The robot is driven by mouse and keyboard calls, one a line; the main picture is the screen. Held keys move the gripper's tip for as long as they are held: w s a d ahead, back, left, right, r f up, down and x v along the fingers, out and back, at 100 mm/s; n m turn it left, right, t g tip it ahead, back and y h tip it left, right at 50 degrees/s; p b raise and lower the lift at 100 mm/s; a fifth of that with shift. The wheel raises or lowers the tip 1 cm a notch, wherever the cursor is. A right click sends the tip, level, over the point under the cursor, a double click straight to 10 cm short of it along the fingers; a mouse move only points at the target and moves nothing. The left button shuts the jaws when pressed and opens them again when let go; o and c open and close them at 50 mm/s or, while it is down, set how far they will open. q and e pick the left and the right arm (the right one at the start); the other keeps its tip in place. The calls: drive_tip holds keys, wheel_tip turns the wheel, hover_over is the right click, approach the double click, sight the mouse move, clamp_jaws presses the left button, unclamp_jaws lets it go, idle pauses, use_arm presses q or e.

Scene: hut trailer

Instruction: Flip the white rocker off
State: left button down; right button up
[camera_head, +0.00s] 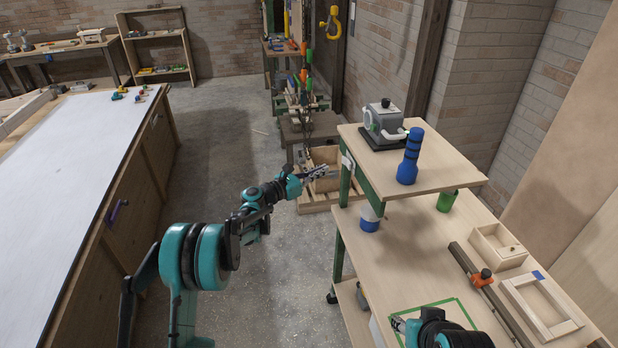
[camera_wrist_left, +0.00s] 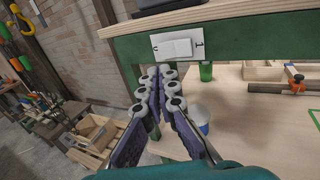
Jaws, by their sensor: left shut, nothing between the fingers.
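The white rocker (camera_wrist_left: 178,48) sits on a white plate on the green front rail of the raised shelf, in the upper middle of the left wrist view. A dark mark like an "I" shows at the plate's right end. Which side of the rocker is pressed in is hard to tell. In the head view the white plate (camera_head: 347,158) shows nearly edge-on at the shelf's left end. My left gripper (camera_head: 323,171) is shut and empty, left of the plate; in its wrist view its fingertips (camera_wrist_left: 159,72) appear just below the plate. My right gripper (camera_head: 397,324) is low at the bottom, its fingers too small to read.
Below are a blue-and-white container (camera_head: 369,218), a green cup (camera_head: 447,200) and an orange-handled clamp (camera_head: 484,279). A white-topped bench (camera_head: 75,140) stands left; open floor lies between.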

sight(346, 163)
use_arm(q)
drive_tip(key=x, duration=0.5)
drive_tip(key=shift+w+d, duration=0.3)
use_arm(e)
drive_tip(key=shift+f, duration=0.35)
